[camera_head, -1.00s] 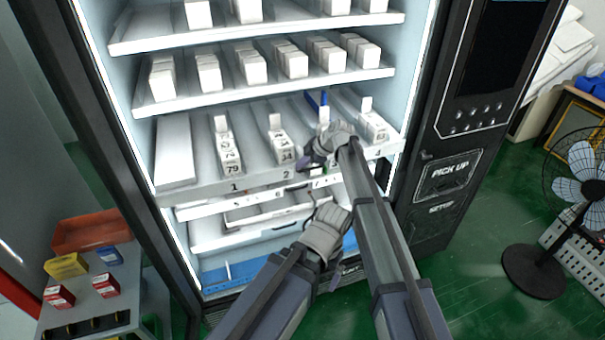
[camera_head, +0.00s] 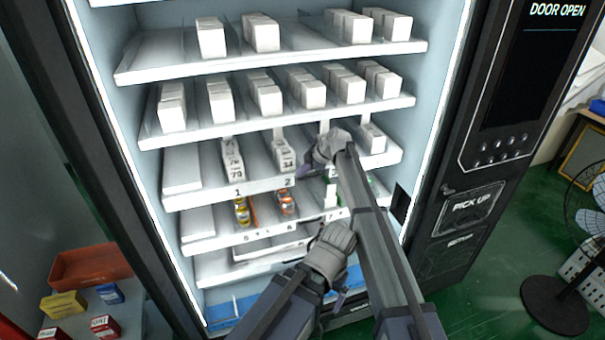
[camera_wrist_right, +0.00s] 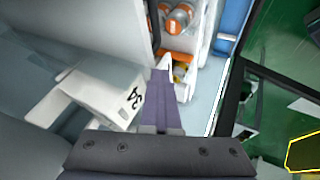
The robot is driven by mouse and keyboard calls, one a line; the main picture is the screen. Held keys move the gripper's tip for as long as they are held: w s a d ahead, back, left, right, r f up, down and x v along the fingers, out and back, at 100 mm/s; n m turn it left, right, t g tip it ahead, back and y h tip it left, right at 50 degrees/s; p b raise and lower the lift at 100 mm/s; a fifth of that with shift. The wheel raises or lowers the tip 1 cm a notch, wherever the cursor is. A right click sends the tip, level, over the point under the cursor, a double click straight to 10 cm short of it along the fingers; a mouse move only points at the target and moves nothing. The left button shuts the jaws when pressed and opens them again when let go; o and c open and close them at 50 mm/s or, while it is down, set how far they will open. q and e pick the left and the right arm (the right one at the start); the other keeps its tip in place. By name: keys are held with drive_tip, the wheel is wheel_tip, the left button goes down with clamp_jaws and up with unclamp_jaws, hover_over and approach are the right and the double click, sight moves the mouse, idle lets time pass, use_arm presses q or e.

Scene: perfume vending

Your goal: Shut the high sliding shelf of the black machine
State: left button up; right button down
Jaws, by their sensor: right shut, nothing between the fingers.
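The black machine (camera_head: 471,150) stands with its lit interior open. Its high sliding shelf (camera_head: 215,192), with a white front numbered 1 and 2, carries white boxes and looks roughly in line with the shelves above and below. My right gripper (camera_head: 308,168) is shut and empty at this shelf's front, right of the number 2; I cannot tell whether it touches. In the right wrist view its purple fingers (camera_wrist_right: 160,100) are together beside a white box marked 34 (camera_wrist_right: 110,92). My left gripper (camera_head: 340,296) hangs lower, before the bottom shelves; its jaws are unclear.
The lower shelf (camera_head: 262,233) holds small orange and yellow items. Fixed shelves with white boxes (camera_head: 265,92) are above. The machine's screen reads DOOR OPEN (camera_head: 557,11). A red bin (camera_head: 90,265) stands at lower left, a fan (camera_head: 555,300) at right.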

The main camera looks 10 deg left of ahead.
drive_tip(key=shift+w+a+r, duration=0.15)
drive_tip(key=shift+w, duration=0.2)
drive_tip(key=shift+r, duration=0.1)
drive_tip(key=p+v, duration=0.6)
drive_tip(key=v, duration=0.1)
drive_tip(key=shift+s+d, duration=0.35)
drive_tip(key=shift+s, duration=0.05)
drive_tip(key=shift+r, duration=0.1)
